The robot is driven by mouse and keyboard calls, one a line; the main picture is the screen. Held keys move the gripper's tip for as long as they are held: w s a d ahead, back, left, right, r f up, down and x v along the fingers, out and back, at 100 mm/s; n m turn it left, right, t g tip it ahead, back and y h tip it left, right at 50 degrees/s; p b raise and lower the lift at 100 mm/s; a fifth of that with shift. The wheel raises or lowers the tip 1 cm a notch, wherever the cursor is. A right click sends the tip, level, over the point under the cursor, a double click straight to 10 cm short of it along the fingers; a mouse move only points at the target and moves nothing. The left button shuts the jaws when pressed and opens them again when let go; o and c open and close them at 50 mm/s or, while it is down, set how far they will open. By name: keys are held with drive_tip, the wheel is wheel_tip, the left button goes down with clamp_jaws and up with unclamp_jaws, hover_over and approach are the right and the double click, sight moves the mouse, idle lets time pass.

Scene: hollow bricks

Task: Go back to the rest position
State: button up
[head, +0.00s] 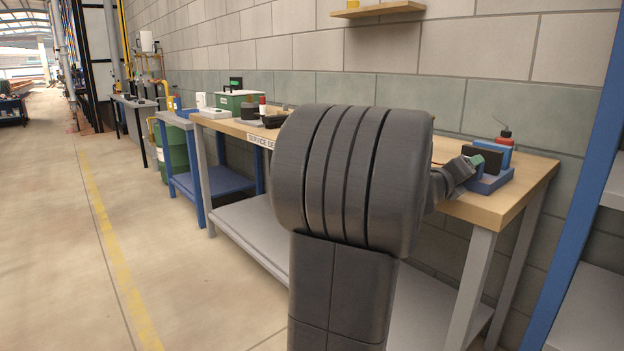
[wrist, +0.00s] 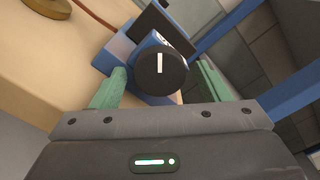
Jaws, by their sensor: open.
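My gripper (wrist: 163,70) is open, with its two green fingers pointing at a blue device (wrist: 115,52) on the workbench. A round black knob with a white mark (wrist: 160,72) shows between the fingers in the wrist view, with a gap on each side. How far the fingertips are from the knob in depth I cannot tell. In the head view my gripper (head: 472,160) is small and partly seen at the device's blue base (head: 492,183), near the bench's right end. My own dark arm hides the middle of the bench.
The wooden workbench (head: 530,178) stands against a block wall. A green box (head: 238,102) and small items are on the bench's left part. A blue rack post (head: 580,170) rises at the right. The floor (head: 60,240) at left is clear.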

drive_tip(key=n+p, duration=0.1)
drive_tip(key=n, duration=0.2)
drive_tip(key=shift+r+n+p, duration=0.15)
drive_tip(key=shift+n+p, duration=0.25)
drive_tip(key=n+p, duration=0.2)
drive_tip(key=n, duration=0.2)
drive_tip(key=n+p, duration=0.3)
drive_tip(key=n, duration=0.3)
drive_tip(key=shift+n, duration=0.4)
drive_tip(key=shift+n+p, duration=0.65)
drive_tip(key=shift+n, duration=0.55)
drive_tip(key=shift+a, duration=0.15)
